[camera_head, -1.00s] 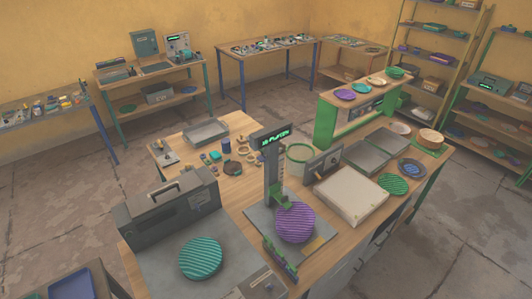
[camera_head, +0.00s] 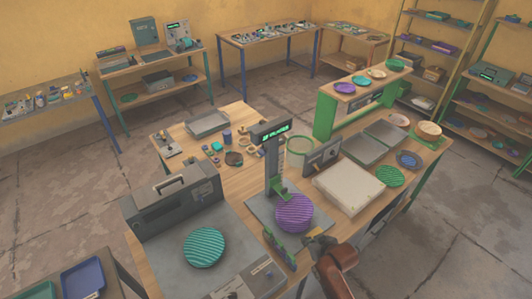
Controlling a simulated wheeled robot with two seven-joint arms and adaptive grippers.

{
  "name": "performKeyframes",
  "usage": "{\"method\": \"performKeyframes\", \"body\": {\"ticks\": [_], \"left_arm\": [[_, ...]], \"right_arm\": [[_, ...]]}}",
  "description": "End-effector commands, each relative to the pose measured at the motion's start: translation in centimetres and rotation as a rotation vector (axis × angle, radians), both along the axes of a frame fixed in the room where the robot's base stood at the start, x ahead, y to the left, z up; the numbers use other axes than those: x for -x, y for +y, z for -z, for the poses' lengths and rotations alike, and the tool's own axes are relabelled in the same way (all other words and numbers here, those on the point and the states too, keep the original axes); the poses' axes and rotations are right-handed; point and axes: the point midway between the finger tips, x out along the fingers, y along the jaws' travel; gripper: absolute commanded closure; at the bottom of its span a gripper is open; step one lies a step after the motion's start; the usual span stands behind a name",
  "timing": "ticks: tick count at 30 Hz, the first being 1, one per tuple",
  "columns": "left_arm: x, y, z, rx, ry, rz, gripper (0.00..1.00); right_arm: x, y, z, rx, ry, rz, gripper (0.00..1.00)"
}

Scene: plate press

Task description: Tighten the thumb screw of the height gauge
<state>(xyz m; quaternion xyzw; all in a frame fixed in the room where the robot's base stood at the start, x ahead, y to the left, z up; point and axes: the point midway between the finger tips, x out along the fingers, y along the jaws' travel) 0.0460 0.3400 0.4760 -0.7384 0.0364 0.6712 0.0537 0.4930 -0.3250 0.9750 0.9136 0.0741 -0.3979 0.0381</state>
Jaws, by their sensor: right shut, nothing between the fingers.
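The height gauge is a dark grey post (camera_head: 273,163) with a lit green display (camera_head: 275,131) on top and a green bracket (camera_head: 279,190) low on it. It stands on a grey base plate (camera_head: 256,207). A striped purple plate (camera_head: 294,213) lies on the base, right of the bracket. The thumb screw is too small to make out. My right gripper (camera_head: 314,242) is shut and empty, in front of the purple plate, at the end of my reddish-brown arm. My left gripper is not in view.
A dark grey case (camera_head: 176,206) and a striped teal plate (camera_head: 204,247) are at left. A pale box (camera_head: 348,188) and grey trays (camera_head: 365,147) are at right. Small parts crowd the bench behind the gauge.

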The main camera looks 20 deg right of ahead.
Motion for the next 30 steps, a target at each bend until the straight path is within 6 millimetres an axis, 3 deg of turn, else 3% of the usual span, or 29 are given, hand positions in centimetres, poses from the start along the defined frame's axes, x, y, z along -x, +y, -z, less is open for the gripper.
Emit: {"method": "performKeyframes", "body": {"ticks": [1,5,9,12,15,19,30], "left_arm": [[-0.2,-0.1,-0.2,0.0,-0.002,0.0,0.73],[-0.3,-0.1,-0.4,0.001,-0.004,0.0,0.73],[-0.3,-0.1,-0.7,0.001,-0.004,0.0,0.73],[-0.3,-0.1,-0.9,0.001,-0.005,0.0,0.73],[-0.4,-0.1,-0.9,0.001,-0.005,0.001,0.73],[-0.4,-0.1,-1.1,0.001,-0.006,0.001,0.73],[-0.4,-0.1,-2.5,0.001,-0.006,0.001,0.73]], "right_arm": [[-2.4,0.3,-2.0,-0.008,-0.05,-0.018,1.0],[-8.7,1.4,-8.0,-0.045,-0.197,-0.066,1.0],[-15.4,2.9,-16.8,-0.095,-0.377,-0.125,1.0],[-18.4,3.7,-22.0,-0.127,-0.474,-0.155,1.0],[-20.0,4.2,-25.1,-0.147,-0.529,-0.172,1.0],[-21.1,4.6,-26.6,-0.159,-0.557,-0.181,1.0],[-26.5,6.6,-25.2,-0.16,-0.555,-0.179,1.0]]}}
